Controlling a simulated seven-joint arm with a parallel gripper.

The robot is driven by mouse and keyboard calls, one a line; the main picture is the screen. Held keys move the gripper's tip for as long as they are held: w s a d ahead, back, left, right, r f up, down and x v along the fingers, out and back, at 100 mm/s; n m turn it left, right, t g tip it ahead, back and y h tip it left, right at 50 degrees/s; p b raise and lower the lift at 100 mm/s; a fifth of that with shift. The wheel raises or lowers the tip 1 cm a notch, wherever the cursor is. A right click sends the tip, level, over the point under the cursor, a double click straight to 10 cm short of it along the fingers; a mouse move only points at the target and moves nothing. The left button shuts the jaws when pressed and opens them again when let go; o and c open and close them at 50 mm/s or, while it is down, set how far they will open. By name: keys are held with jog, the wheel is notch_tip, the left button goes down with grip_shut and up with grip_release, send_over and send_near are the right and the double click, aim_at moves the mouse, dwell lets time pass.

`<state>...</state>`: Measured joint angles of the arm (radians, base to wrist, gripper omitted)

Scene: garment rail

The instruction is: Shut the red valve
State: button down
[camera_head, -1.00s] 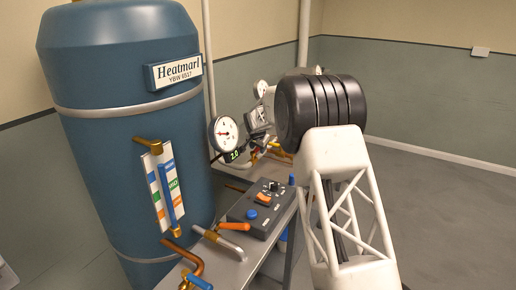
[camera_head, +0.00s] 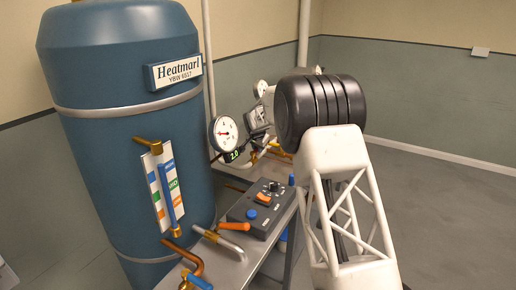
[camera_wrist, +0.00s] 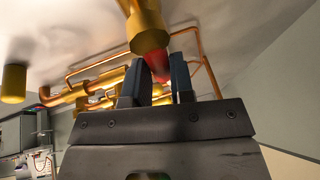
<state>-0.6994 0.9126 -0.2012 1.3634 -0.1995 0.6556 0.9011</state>
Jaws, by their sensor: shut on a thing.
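The red valve's handle (camera_wrist: 159,70) shows in the wrist view as a short red piece under a brass valve body (camera_wrist: 149,32). My gripper (camera_wrist: 157,78) has one dark blue finger on each side of the red handle and is shut on it. The fingers hide much of the handle, so I cannot tell how far it is turned. In the head view my arm covers the valve, and no red handle shows there.
Copper pipes (camera_wrist: 90,66) and brass fittings run close behind the fingers. In the head view stand a blue tank (camera_head: 125,120), a round gauge (camera_head: 223,133) and a bench with a dark control box (camera_head: 262,208). Orange (camera_head: 233,226) and blue handles sit at the bench's front.

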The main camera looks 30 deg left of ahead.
jog(key=m, duration=0.1)
jog(key=d+m+h, duration=0.1)
jog(key=m, duration=0.1)
jog(key=m+h, duration=0.1)
jog(key=shift+s+d, duration=0.3)
jog(key=m, duration=0.1)
jog(key=m+h, duration=0.1)
jog(key=m, duration=0.1)
jog(key=s+d+m, duration=0.1)
jog(key=shift+m+h, duration=0.4)
jog(key=m, duration=0.2)
jog(key=s+d+m+g+h, duration=0.1)
jog(key=m, duration=0.1)
jog(key=shift+s+f+m+h, duration=0.1)
jog(key=shift+s+m+h, duration=0.1)
jog(key=shift+m+h, duration=0.1)
jog(key=shift+s+m+g+h, duration=0.3)
jog(key=shift+s+m+g, duration=0.1)
jog(key=shift+m, duration=0.7)
jog(key=shift+s+m+g+h, duration=0.3)
jog(key=shift+s+m, duration=0.1)
jog(key=shift+m, duration=0.7)
jog(key=c, duration=1)
grip_release()
